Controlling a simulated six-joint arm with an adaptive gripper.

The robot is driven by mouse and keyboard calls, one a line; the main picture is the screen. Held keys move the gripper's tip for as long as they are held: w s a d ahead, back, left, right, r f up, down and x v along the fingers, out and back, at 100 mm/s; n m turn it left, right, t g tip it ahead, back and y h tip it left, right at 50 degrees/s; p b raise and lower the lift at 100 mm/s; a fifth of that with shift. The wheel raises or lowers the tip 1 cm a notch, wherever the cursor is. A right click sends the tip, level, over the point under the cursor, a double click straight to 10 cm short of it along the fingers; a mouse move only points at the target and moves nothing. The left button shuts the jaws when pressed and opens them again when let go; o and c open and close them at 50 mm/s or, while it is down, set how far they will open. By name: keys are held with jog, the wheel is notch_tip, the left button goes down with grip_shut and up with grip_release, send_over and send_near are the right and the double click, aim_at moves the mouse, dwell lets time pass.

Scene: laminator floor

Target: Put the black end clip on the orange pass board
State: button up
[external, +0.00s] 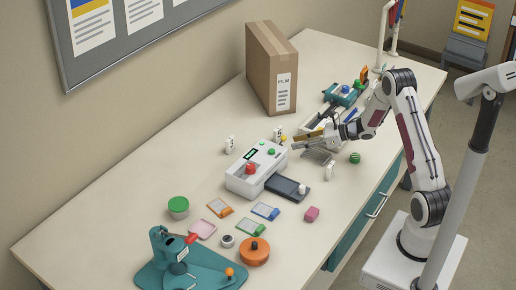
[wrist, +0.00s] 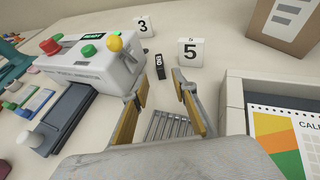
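The black end clip (wrist: 159,66) stands on the table just beyond my fingertips in the wrist view, with white lettering on it. I cannot make it out in the external view, where my gripper is close by. My gripper (wrist: 158,84) is open and empty, its yellow-padded fingers spread to either side below the clip. It also shows low over the table right of the laminator in the external view (external: 308,139). The orange pass board (external: 220,207) lies flat on the table, left of the blue board (external: 265,211) and green board (external: 251,227).
The white laminator (external: 256,168) stands between my gripper and the boards. Number blocks 3 (wrist: 144,25) and 5 (wrist: 190,52) stand behind the clip. A grey slatted rack (wrist: 167,126) lies beneath my fingers. A tray with a calendar (wrist: 280,135) is at right. A cardboard box (external: 270,75) stands behind.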

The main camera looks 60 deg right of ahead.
jog(key=v, duration=0.6)
jog(key=shift+s+r, duration=0.15)
jog(key=shift+s, duration=0.1)
jog(key=shift+w+r, duration=0.1)
dwell(0.3)
